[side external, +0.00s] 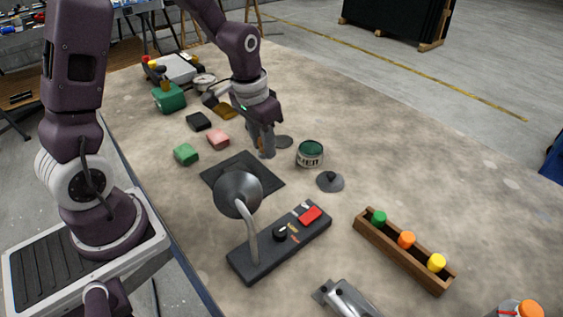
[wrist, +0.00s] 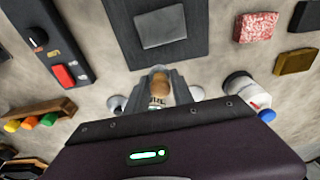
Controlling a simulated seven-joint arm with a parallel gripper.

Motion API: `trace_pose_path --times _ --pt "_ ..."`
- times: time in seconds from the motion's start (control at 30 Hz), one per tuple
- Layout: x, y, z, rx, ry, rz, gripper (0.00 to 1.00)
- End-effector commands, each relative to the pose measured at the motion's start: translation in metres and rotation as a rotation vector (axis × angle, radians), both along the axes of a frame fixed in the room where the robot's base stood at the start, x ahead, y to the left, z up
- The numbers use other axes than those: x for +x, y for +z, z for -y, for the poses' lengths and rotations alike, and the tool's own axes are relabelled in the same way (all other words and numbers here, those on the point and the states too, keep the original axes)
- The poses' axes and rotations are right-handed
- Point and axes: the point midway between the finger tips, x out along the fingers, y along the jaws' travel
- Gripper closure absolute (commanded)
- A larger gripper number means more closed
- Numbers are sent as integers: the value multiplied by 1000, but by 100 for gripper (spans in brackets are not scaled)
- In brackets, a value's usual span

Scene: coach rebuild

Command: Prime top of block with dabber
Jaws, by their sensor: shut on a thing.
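My gripper (wrist: 160,95) is shut on a small piece with a rounded brown end, which I take to be the dabber (wrist: 160,80). A pale part with dark lettering shows below that end, partly hidden. In the side external view my gripper (side external: 267,148) points down beside the black mat (side external: 273,183), and the dabber cannot be made out between its fingers. The grey block (wrist: 161,27) lies on the black mat (wrist: 115,15) in the wrist view, ahead of my fingertips and apart from them. In the side external view the lamp head seems to hide the block.
A lamp (side external: 238,195) leans over the mat from a black control box (side external: 255,261). An open tin with green contents (side external: 310,154) stands right of my gripper. Pink (side external: 218,139), green (side external: 186,154) and black (side external: 198,121) pieces lie left. A wooden rack (side external: 395,254) stands front right.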

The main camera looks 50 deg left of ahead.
Motion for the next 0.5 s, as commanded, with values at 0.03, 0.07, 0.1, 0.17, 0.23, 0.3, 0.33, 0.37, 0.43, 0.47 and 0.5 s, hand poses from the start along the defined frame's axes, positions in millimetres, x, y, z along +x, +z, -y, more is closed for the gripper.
trace_pose_path --times 0.03,0.07,0.1,0.17,0.23,0.3,0.33,0.37,0.43,0.47,0.5 --pt "-6 9 -11 -6 17 6 100" --pt "-11 14 -17 -9 28 7 100" --pt "-19 21 -24 -12 39 7 100" --pt "-30 31 -35 -12 55 6 100" --pt "-43 39 -44 -6 67 3 100" --pt "-52 45 -50 1 75 -1 100" --pt "-55 46 -52 2 78 -4 100" --pt "-57 47 -53 4 79 -5 100" --pt "-59 47 -54 7 81 -7 100" --pt "-60 47 -54 7 81 -7 100" --pt "-60 46 -54 6 81 -8 100"
